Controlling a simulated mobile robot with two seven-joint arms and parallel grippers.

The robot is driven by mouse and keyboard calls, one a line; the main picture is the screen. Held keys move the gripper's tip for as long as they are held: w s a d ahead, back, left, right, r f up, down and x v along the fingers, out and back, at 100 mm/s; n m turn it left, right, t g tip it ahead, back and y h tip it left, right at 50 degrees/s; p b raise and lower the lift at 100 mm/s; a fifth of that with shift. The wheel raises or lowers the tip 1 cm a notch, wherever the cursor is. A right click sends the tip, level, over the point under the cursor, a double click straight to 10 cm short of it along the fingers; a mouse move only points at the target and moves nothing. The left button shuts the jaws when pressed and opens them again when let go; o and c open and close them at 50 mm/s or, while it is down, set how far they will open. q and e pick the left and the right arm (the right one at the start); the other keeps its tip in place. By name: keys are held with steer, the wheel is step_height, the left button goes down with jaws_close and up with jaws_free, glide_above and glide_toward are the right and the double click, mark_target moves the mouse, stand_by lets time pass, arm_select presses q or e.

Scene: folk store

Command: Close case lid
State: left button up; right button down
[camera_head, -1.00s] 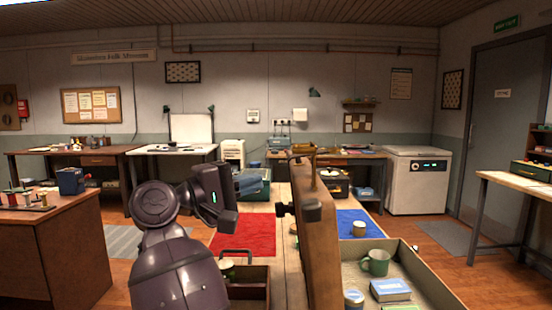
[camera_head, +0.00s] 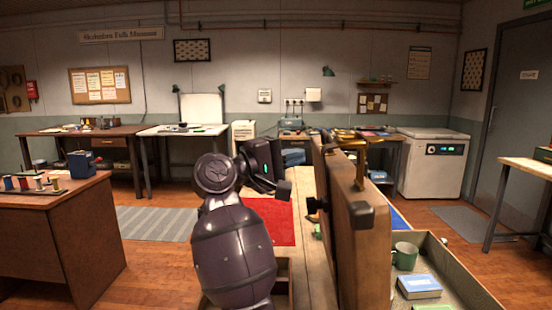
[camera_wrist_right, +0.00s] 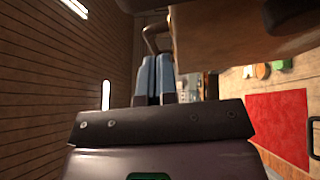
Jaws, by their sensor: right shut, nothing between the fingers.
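The case lid (camera_head: 362,240) is a brown wooden panel standing upright, seen nearly edge-on, with dark fittings on its edge. The open case tray (camera_head: 462,278) lies to its right. It holds a green mug (camera_head: 404,256) and a blue box (camera_head: 419,287). My right gripper (camera_head: 290,158) is to the left of the lid near its far end, partly hidden by my own wrist. In the right wrist view its blue fingers (camera_wrist_right: 155,62) are together and empty. The lid's brown surface (camera_wrist_right: 235,40) and a bent metal handle are just beyond them; contact cannot be told. My left gripper is out of view.
The case stands on a long wooden table (camera_head: 322,262) with a red mat (camera_head: 272,222) on its left and a blue mat partly hidden behind the lid. A brown desk (camera_head: 60,235) stands at the left. A white freezer (camera_head: 430,168) is at the back right.

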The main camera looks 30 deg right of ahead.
mark_target(319, 150)
steer(key=d, duration=0.4)
steer(key=d+p, duration=0.1)
steer(key=d, duration=0.1)
steer(key=shift+d+r, duration=0.1)
steer(key=shift+r, duration=0.2)
